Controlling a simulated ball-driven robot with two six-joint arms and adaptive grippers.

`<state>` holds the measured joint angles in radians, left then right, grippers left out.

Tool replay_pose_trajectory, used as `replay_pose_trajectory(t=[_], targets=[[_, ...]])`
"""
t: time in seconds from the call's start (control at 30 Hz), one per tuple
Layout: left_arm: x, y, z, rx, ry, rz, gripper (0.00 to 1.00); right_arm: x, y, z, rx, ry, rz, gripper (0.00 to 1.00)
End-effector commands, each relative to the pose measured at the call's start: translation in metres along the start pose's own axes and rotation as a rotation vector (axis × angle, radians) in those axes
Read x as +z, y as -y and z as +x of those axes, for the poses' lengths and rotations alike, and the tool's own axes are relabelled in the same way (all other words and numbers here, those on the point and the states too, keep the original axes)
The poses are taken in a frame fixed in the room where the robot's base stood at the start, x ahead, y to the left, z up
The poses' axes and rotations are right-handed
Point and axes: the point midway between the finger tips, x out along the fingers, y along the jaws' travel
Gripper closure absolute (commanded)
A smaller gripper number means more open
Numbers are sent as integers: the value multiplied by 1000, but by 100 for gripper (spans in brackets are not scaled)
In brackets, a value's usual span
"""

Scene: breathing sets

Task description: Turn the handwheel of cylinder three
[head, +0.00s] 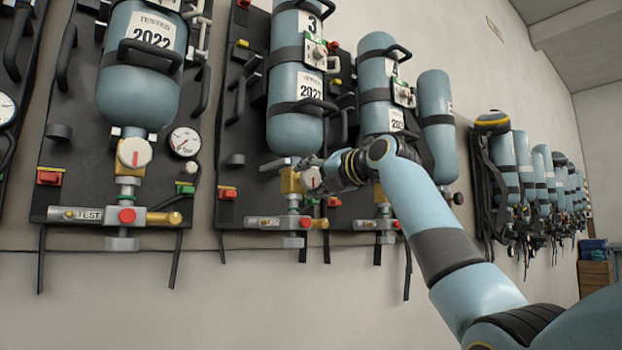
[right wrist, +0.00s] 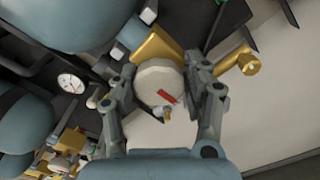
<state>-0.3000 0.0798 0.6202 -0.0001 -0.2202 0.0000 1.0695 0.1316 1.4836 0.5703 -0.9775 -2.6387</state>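The handwheel of cylinder three (head: 310,178) is a pale round knob with a red mark, on a brass valve (head: 291,180) below the blue cylinder marked 3 (head: 296,85). My right gripper (head: 304,170) is at this wheel and covers part of it. In the right wrist view, the handwheel (right wrist: 160,84) lies between the two spread fingers of my right gripper (right wrist: 160,68). One fingertip is at each side of the rim; I cannot tell if they touch it. My left gripper is not in view.
A cylinder marked TESTED 2022 (head: 140,75) hangs to the left, with its own handwheel (head: 135,152) and a gauge (head: 184,142). Another cylinder (head: 378,85) hangs close right, behind my right arm. Straps dangle below the boards. More cylinders (head: 505,165) line the wall farther right.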

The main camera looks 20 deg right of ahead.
Motion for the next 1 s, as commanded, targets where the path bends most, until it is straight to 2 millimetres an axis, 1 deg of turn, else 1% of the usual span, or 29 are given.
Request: replay_pose_trajectory(t=[0.03, 0.13, 0.37, 0.47, 0.57, 0.9, 1.0], targets=[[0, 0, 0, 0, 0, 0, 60, -1, 1, 0, -1, -1, 1, 44], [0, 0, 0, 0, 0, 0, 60, 0, 0, 0, 0, 0, 0, 31], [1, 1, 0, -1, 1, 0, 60, 1, -1, 0, 2, 2, 0, 31], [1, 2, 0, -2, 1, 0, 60, 1, -1, -4, 2, 4, 0, 31], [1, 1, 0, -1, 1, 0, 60, 2, 0, -16, 2, 5, -2, 31], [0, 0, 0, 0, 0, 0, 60, 1, 1, -90, -1, 4, -5, 31], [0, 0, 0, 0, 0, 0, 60, 1, 1, -106, -1, 4, -4, 31]])
